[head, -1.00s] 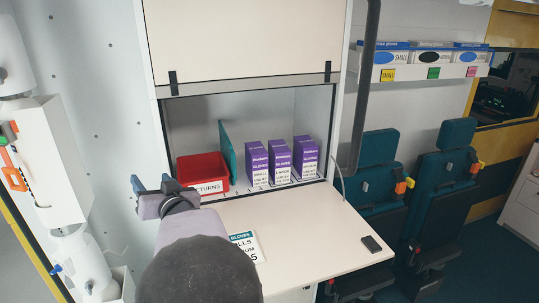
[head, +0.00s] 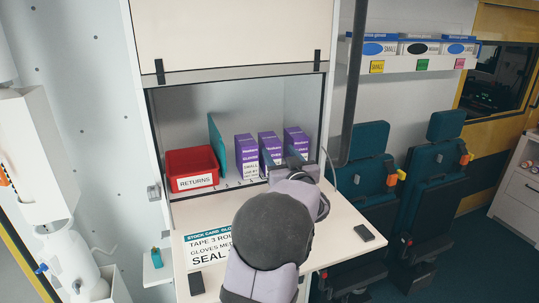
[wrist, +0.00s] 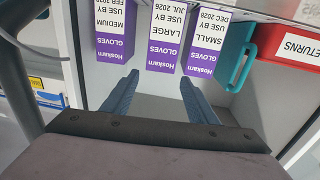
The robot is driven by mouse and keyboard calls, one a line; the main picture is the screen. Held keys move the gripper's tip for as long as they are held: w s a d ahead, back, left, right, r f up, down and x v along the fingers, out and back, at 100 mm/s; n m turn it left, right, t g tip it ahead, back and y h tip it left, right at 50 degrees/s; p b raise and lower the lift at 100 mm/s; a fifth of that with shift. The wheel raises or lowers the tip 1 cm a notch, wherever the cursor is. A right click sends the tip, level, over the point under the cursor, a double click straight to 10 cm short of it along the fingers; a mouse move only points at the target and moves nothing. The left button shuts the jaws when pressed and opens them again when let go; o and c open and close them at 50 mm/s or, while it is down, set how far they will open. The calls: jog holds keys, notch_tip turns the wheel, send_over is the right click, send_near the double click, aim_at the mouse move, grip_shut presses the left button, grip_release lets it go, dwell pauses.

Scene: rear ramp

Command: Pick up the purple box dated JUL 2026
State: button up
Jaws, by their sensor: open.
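The purple box dated JUL 2026 (wrist: 165,45), marked LARGE, is the middle of three purple Hoskarn glove boxes. It shows upside down in the wrist view, and its upper part shows in the head view (head: 268,141). My gripper (wrist: 162,78) is open and empty, facing this box, with one finger to each side in the picture. I cannot tell whether the fingertips reach past its front face. In the head view my gripper (head: 280,161) hides the lower part of the box.
A SMALL box dated DEC 2028 (wrist: 203,40) and a MEDIUM box (wrist: 115,35) stand closely either side. A teal divider (head: 216,145) and red RETURNS bin (head: 190,163) are left in the head view. A stock card (head: 205,250) and dark device (head: 364,232) lie on the counter.

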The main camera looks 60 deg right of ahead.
aim_at(269, 137)
jog(key=p+x, duration=0.2)
jog(key=x, duration=0.3)
jog(key=shift+w+d+r+p, duration=0.1)
jog(key=shift+w+d+p, duration=0.1)
jog(key=shift+p, duration=0.1)
jog(key=shift+w+d, duration=0.3)
jog(key=shift+d, duration=0.1)
jog(key=shift+w+d+p, duration=0.45)
jog(key=shift+p, duration=0.45)
jog(key=shift+p+x, duration=1.25)
jog(key=shift+x, duration=0.7)
grip_shut()
jog(key=shift+b, duration=0.5)
